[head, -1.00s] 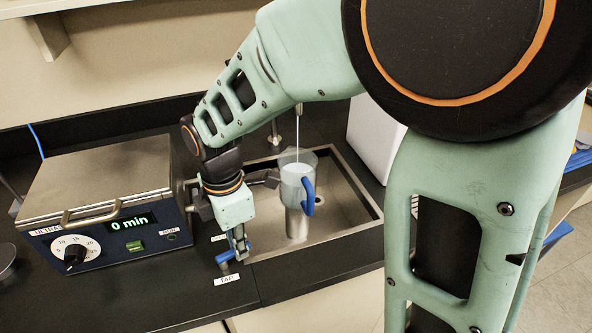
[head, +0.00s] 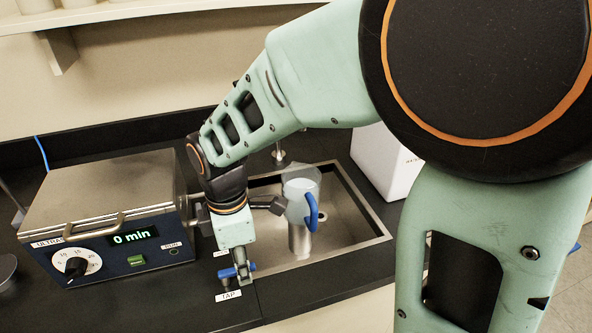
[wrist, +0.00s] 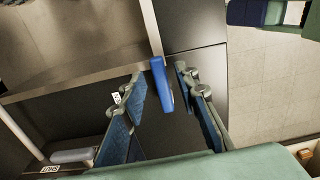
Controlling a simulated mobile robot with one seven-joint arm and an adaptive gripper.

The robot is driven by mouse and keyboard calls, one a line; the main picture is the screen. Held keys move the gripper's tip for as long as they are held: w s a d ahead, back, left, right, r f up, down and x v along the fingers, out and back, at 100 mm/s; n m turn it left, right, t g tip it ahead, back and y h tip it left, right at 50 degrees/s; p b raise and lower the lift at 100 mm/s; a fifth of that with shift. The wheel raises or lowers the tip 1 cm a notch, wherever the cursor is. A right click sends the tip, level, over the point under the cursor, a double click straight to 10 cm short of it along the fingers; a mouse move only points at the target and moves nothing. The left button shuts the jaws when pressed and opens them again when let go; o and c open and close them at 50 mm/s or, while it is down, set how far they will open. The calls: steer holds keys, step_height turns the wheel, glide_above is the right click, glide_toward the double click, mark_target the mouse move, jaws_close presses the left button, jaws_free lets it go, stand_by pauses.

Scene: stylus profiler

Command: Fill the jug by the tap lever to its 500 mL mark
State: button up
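The clear jug (head: 299,198) with a blue handle (head: 312,211) stands upright on a metal cylinder (head: 299,240) in the sink. Pale liquid fills its lower part. Its marks are too small to read. No water stream shows above it; the spout is hidden behind my arm. The blue tap lever (head: 228,273) is on the counter at the sink's front left, behind the TAP label (head: 229,296). My gripper (head: 246,272) is down at the lever. In the wrist view the lever (wrist: 161,85) lies between the two spread fingers (wrist: 160,83), with narrow gaps beside it.
An ultrasonic bath (head: 110,215) reading 0 min stands left of the arm. The sink rim (head: 350,245) lies to the right of my gripper. A white box (head: 385,165) stands behind the sink on the right.

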steer(key=shift+r+p, duration=3.1)
steer(key=shift+r, duration=0.4)
steer(key=shift+r, duration=0.1)
